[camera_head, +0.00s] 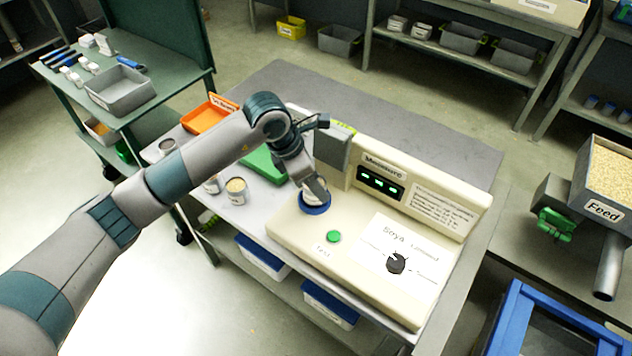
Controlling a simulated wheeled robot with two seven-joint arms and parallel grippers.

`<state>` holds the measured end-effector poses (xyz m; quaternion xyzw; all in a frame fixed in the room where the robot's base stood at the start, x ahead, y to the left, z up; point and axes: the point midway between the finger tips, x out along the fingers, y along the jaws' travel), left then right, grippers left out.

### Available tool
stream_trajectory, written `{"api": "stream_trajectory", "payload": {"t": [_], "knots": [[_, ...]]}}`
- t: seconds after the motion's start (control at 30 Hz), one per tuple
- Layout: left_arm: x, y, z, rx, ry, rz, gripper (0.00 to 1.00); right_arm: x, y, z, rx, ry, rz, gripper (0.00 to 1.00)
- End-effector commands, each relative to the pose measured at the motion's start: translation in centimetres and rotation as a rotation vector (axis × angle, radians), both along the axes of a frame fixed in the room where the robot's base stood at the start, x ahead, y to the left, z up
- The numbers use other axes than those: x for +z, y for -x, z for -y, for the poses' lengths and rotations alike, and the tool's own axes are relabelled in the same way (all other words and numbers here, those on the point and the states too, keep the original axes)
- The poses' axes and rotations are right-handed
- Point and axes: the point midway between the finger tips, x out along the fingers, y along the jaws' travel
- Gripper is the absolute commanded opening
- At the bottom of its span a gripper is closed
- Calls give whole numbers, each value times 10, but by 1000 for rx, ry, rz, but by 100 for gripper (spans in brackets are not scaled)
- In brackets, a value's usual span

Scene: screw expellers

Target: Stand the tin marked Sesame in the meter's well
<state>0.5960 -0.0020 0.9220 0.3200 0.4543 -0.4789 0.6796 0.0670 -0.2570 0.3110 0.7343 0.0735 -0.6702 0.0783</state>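The cream meter (290,228) stands on the grey bench, its display lit green. Its well has a blue ring (317,210) at the meter's left end. A pale tin (308,199) shows at the ring, under my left gripper (316,188). The gripper points down at the tin and partly covers it. Its finger gap is too small and hidden to judge, as is whether the tin is fully seated. No marking on this tin is readable. An open tin with pale contents (237,192) and another tin (212,185) stand left of the meter. My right gripper is out of view.
A green button (334,236) and a black dial (396,263) by a card reading Soya are on the meter. An orange tray (207,117), a green tray (262,165) and a further tin (167,146) are at the bench's left. A Feed hopper (606,180) stands right.

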Motion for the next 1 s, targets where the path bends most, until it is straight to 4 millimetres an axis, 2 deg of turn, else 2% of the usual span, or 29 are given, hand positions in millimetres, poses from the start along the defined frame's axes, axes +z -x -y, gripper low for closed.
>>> {"api": "stream_trajectory", "payload": {"t": [0.97, 1.0], "knots": [[-11, 0, 0, 0, 0, 0, 19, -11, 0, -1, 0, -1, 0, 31], [-11, 0, 0, 0, 1, 0, 45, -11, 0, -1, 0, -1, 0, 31]]}}
